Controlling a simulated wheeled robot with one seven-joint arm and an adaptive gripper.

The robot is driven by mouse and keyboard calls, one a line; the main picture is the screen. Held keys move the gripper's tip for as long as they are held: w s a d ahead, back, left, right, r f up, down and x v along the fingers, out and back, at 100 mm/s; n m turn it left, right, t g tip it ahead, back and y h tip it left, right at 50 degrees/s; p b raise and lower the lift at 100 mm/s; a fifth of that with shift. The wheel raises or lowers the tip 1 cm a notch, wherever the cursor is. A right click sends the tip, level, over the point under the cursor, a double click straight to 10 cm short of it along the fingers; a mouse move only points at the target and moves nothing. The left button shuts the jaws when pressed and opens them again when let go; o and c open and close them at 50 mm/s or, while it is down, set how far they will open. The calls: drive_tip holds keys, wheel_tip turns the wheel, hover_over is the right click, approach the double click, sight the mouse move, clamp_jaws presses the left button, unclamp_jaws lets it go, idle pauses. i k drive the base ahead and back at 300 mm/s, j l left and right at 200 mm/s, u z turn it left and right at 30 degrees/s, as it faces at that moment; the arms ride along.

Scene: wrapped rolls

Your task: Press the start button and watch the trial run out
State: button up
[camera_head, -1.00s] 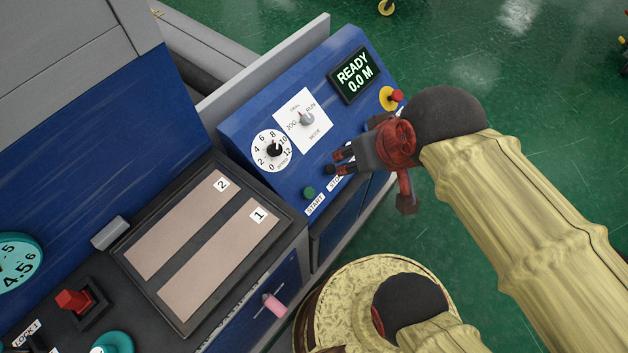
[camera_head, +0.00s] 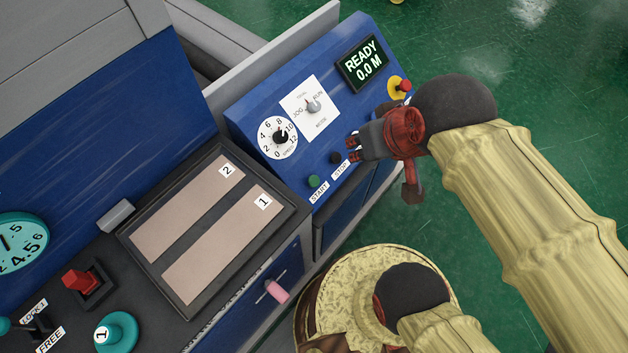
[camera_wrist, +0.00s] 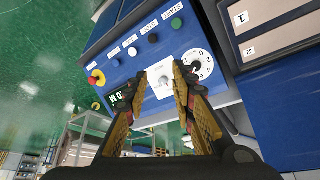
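The green START button (camera_head: 314,181) sits on the near edge of the blue sloped panel; it also shows at the top of the wrist view (camera_wrist: 176,23). My gripper (camera_head: 353,150) hovers up and to the right of it in the head view, apart from it. In the wrist view its two fingers (camera_wrist: 162,72) are spread with nothing between them. The dark STOP button (camera_head: 336,157) lies between my fingertips and START in the head view. The display (camera_head: 361,63) reads READY 0.0 M. The mode knob (camera_head: 312,106) sits on a white plate with JOG and RUN labels.
A red button on a yellow base (camera_head: 402,86) is near my gripper. The white speed dial (camera_head: 279,137) is left of the buttons. A framed tray (camera_head: 185,160) with strips 1 and 2, a red switch (camera_head: 77,280) and teal knobs lie at left.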

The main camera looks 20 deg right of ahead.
sight(313, 181)
drive_tip(key=z, duration=2.1)
drive_tip(key=k+l, duration=0.1)
drive_tip(key=k, duration=0.45)
drive_tip(key=k+l, duration=0.1)
drive_tip(key=k, duration=0.45)
